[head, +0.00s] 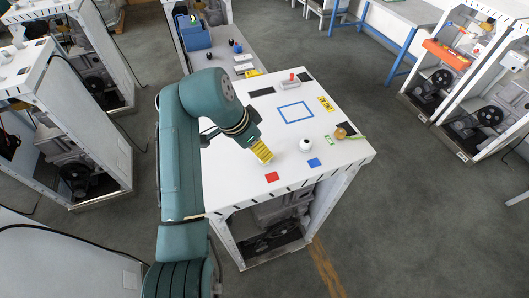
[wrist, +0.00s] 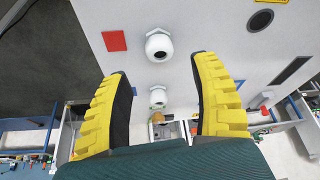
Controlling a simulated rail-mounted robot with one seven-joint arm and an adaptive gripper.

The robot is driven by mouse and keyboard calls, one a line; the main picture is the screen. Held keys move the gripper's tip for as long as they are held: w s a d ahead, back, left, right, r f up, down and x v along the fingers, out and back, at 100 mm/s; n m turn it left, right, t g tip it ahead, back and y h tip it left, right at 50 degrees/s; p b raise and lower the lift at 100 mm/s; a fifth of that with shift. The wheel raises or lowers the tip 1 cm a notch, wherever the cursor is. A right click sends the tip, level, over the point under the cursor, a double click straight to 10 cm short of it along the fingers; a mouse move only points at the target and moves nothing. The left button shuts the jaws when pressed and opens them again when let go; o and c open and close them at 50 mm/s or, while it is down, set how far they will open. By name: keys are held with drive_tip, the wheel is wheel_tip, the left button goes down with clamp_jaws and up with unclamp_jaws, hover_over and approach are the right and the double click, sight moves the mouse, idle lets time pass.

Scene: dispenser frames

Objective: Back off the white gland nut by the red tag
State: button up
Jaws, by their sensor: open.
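In the wrist view, a white, rounded gland nut (wrist: 158,45) stands on the white panel (wrist: 205,25) just right of the red tag (wrist: 115,40). It appears ahead of the fingertips, in line with the gap between them, and I see no contact. My gripper (wrist: 161,68) is open, with two yellow ridged fingers and nothing between them. In the head view, my gripper (head: 262,152) points down over the white top, just above the red tag (head: 272,177). The nut by that tag does not show there; the fingers seem to cover it.
A second white nut (head: 306,145) stands by a blue tag (head: 314,162); it also shows in the wrist view (wrist: 158,97). A brown knob (head: 340,133) is farther right. A red-and-grey part (head: 290,84) is at the back. The blue-outlined square (head: 296,112) is empty.

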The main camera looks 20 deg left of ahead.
drive_tip(key=x, duration=0.6)
drive_tip(key=shift+w+d+f, duration=0.1)
drive_tip(key=shift+c, duration=0.5)
clamp_jaws()
